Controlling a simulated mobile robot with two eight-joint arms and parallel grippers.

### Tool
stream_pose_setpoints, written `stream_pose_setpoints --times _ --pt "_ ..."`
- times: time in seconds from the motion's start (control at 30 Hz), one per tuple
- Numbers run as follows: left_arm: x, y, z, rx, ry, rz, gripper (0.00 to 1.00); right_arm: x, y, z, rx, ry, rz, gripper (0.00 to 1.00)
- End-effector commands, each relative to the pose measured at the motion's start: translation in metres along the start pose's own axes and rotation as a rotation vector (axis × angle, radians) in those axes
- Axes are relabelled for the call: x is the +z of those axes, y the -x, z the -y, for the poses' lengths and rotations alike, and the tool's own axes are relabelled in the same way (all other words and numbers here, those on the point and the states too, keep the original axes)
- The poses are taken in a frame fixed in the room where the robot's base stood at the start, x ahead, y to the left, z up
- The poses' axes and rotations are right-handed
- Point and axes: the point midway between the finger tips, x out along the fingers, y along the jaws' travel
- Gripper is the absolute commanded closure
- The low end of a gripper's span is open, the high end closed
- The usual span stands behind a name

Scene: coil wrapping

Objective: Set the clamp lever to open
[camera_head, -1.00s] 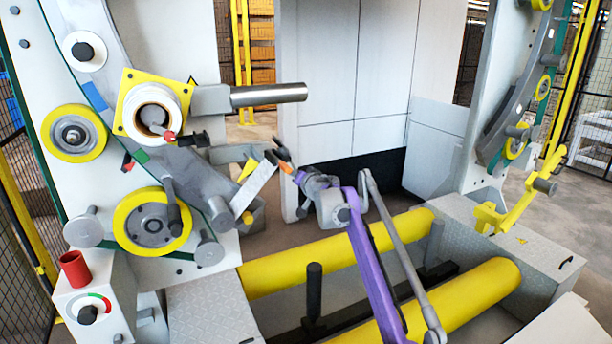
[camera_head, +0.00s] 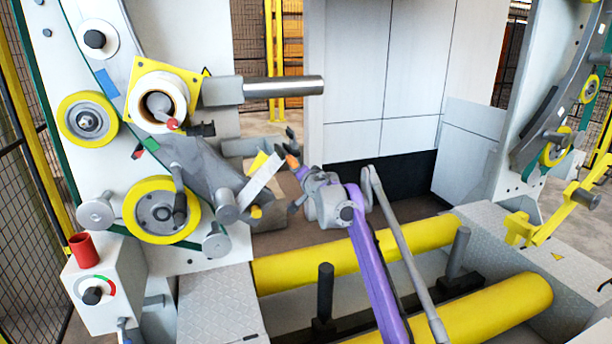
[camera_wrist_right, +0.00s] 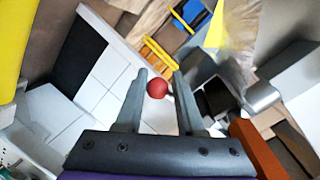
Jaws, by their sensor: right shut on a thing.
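In the right wrist view, the red ball knob of the clamp lever (camera_wrist_right: 157,89) sits between the two fingers of my right gripper (camera_wrist_right: 159,78), which is shut on it. Part of a short stem shows beside the ball. In the head view my right gripper (camera_head: 298,186), on its purple arm, is at the end of a slanted white strip (camera_head: 262,174), below the metal bar. The ball it holds cannot be made out there. An orange piece (camera_head: 293,161) shows close to the gripper. My left gripper is not in view.
A white roll (camera_head: 159,85) on a yellow square plate, with another red knob (camera_head: 173,124), is at upper left. A steel bar (camera_head: 284,86) sticks out above the gripper. Yellow rollers (camera_head: 354,250) lie below. A control box with a red cup (camera_head: 84,250) is at lower left.

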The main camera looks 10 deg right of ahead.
Motion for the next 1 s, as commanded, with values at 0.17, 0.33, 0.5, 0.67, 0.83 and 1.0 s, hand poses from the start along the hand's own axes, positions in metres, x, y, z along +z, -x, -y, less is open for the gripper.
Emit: stream_pose_setpoints --times 0.17,0.33,0.5,0.67,0.83,1.0 --pt "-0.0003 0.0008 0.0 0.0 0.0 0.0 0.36 -0.0009 0.0029 0.0063 0.0 -0.01 -0.004 1.0" --pt "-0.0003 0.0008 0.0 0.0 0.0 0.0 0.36 -0.0008 0.003 0.0065 0.0 -0.01 -0.005 1.0" --pt "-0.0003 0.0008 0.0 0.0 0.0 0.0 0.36 -0.0008 0.0031 0.0066 0.0 -0.009 -0.004 1.0" --pt "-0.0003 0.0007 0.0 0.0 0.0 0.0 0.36 -0.0007 0.0029 0.0063 0.0 -0.008 -0.004 0.44" --pt "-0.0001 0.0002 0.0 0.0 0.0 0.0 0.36 -0.0002 0.0019 0.0042 0.0 -0.007 -0.003 0.31" --pt "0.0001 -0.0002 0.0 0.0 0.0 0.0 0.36 0.0002 0.0013 0.0032 0.0 -0.006 -0.002 0.31"
